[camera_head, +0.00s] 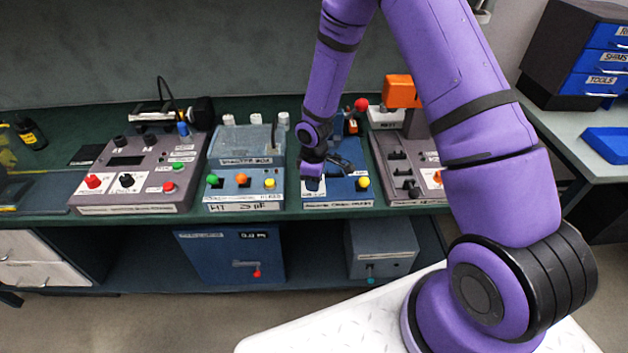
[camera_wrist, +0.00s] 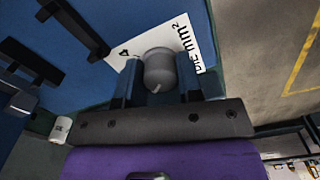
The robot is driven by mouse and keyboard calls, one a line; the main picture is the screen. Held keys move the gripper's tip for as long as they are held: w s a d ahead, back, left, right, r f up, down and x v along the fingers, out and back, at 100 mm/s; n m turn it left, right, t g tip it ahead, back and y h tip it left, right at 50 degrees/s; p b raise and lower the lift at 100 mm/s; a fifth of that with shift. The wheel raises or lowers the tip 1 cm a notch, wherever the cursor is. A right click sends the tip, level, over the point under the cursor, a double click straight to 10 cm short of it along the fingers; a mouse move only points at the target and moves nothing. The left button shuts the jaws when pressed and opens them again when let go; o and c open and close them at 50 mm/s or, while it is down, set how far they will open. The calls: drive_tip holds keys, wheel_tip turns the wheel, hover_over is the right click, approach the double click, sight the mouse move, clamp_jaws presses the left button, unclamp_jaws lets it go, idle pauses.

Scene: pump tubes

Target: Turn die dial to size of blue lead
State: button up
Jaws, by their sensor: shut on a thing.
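The die dial (camera_wrist: 159,70) is a grey round knob with a small white pointer mark, on a white label (camera_wrist: 196,42) reading "DIE mm²" with a "4" visible at its left. In the wrist view my gripper (camera_wrist: 160,82) is shut on the dial, one finger on each side. The other size marks are hidden by the dial and fingers. In the head view my gripper (camera_head: 312,184) is at the front left of the blue crimping station (camera_head: 345,195) and covers the dial. I cannot make out a blue lead for certain.
A yellow button (camera_head: 363,183) sits right of my gripper on the same station. A blue-grey box (camera_head: 242,190) with green, orange and yellow buttons stands close at left. A grey machine (camera_head: 405,165) stands at right. Black brackets (camera_wrist: 75,25) rise near my gripper.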

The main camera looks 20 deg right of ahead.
drive_tip(key=shift+n, duration=0.6)
drive_tip(key=o, duration=0.9)
wheel_tip(320, 180, up, 11)
drive_tip(key=shift+f, duration=0.1)
idle(0.4)
